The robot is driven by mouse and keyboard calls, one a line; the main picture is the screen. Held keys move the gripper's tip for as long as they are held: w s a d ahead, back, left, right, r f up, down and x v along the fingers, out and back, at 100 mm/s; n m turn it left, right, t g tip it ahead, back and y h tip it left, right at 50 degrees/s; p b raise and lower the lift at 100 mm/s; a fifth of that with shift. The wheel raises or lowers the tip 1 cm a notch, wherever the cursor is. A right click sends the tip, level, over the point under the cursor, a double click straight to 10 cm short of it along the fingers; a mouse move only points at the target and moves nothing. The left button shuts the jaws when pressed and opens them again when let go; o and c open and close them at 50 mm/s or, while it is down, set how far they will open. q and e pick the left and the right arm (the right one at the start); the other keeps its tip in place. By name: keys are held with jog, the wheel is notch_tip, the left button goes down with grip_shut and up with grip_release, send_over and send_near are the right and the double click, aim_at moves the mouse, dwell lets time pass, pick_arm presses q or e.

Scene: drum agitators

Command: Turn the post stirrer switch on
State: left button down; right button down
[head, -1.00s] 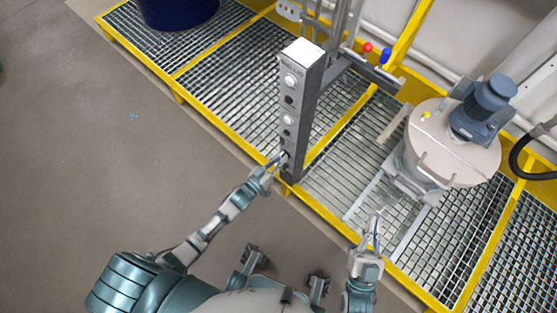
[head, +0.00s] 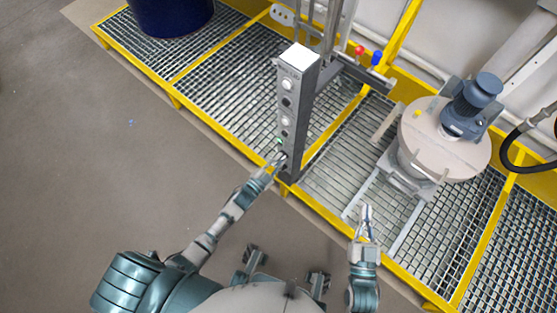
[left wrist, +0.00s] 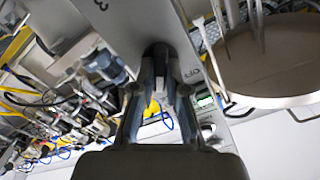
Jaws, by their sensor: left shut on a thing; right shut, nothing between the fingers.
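The grey control post (head: 294,125) stands upright at the front edge of the grating, with a column of knobs and lights on its face. My left gripper (head: 278,160) is at the lowest switch on the post. In the left wrist view its two fingers (left wrist: 162,75) are shut on the dark switch knob (left wrist: 158,49), which they largely hide. An "OFF" label (left wrist: 190,74) shows beside the knob. A small green light (head: 279,140) shows just above my gripper; a green glow also shows in the left wrist view. My right gripper (head: 366,209) is shut and empty above the grating.
A mixing vessel with a pale lid (head: 445,140) and blue-grey motor (head: 473,104) stands right of the post. A blue drum (head: 172,14) is at the far left. Yellow rails edge the grating. Red and blue handles (head: 376,58) are behind the post. Floor at left is clear.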

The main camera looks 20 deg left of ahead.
pick_arm(q)
jog(key=shift+s+f+m, duration=0.1)
jog(key=shift+f+m, duration=0.25)
jog(key=shift+m, duration=0.25)
jog(key=c, duration=1.4)
grip_release()
jog(key=shift+o, duration=1.1)
jog(key=shift+r, duration=0.1)
jog(key=v, duration=1.1)
jog(key=shift+s+a, duration=0.25)
jog(key=shift+s, duration=0.1)
